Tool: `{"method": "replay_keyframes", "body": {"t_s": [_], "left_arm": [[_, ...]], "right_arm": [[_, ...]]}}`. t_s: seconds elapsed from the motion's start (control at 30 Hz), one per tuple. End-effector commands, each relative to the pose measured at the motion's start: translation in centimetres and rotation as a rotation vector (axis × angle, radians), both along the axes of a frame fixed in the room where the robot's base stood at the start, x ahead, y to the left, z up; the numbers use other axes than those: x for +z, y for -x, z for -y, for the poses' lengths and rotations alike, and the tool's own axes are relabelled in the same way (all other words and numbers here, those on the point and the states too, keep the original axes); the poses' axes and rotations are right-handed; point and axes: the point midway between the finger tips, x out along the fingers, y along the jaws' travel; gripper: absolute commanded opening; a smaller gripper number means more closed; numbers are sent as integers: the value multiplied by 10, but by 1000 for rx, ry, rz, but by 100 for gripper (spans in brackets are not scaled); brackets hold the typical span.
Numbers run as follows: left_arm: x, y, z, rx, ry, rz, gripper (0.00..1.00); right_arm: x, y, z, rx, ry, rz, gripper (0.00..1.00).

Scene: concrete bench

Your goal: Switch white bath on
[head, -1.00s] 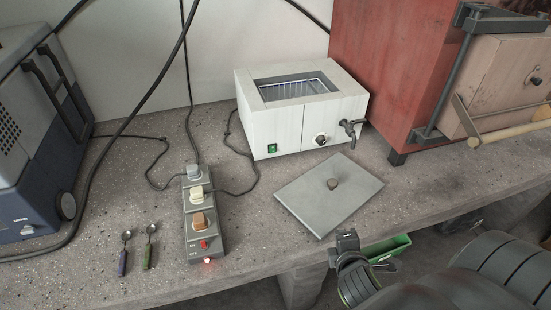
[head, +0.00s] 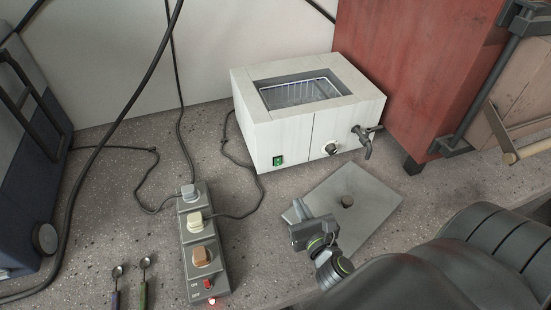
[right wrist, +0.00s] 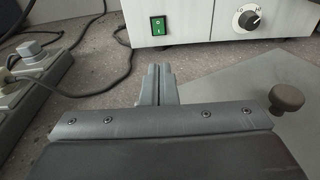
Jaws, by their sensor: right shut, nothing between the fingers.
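The white bath (head: 285,135) stands at the back of the bench with its lid off and a wire rack inside. Its green rocker switch (head: 278,161) is low on the front panel, and also shows in the right wrist view (right wrist: 159,26). A black-and-white dial (head: 331,149) and a tap (head: 365,140) are to its right. My right gripper (head: 298,211) is in front of the bath, above the left part of the grey lid, apart from the switch. In the right wrist view its fingers (right wrist: 158,76) are together and empty, below the switch. My left gripper is not in view.
The grey lid (head: 366,211) with a round knob lies in front of the bath. A power strip (head: 188,236) with plugs and a lit red light lies left. Cables cross the bench. Two spoons (head: 142,284) lie at front left; a red cabinet (head: 400,70) stands right.

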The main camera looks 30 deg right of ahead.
Motion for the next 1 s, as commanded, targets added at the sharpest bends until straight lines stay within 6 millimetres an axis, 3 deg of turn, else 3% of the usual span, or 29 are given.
{"method": "replay_keyframes", "body": {"t_s": [0.13,0.4,0.57,1.0], "left_arm": [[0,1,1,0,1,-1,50],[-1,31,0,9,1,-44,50],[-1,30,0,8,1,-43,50],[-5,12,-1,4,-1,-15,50]], "right_arm": [[0,0,-1,6,10,-1,0],[0,0,-1,5,8,-1,0],[-1,-8,1,5,10,0,0],[-11,-82,19,6,10,2,0]]}}
